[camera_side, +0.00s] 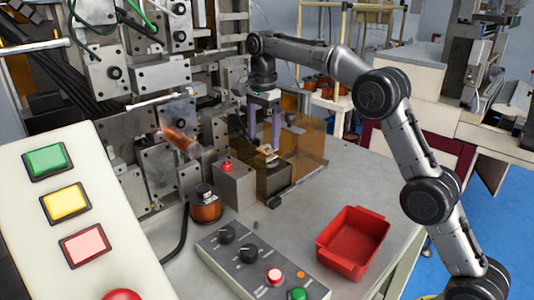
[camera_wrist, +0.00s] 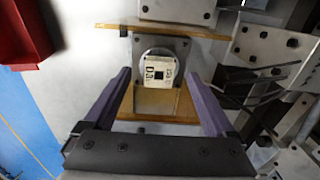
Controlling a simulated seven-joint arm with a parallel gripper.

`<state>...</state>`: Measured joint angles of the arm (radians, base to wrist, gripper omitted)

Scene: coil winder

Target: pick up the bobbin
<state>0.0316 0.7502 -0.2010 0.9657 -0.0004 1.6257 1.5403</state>
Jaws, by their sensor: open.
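In the side view the bobbin (camera_side: 267,152) is small, on a dark block behind amber clear panels. My gripper (camera_side: 265,143) points down above it with purple fingers apart. In the wrist view my gripper (camera_wrist: 158,76) is open and empty, one finger to each side of the bobbin in the picture. I cannot tell the exact height gap. The bobbin's underside is hidden.
Amber panels (camera_side: 305,150) stand close around the gripper. The winder's metal plates (camera_side: 157,172) are at left. A copper-wound coil (camera_side: 206,210), a knob box (camera_side: 262,265) and a red bin (camera_side: 354,242) are on the bench. The bench between panels and bin is clear.

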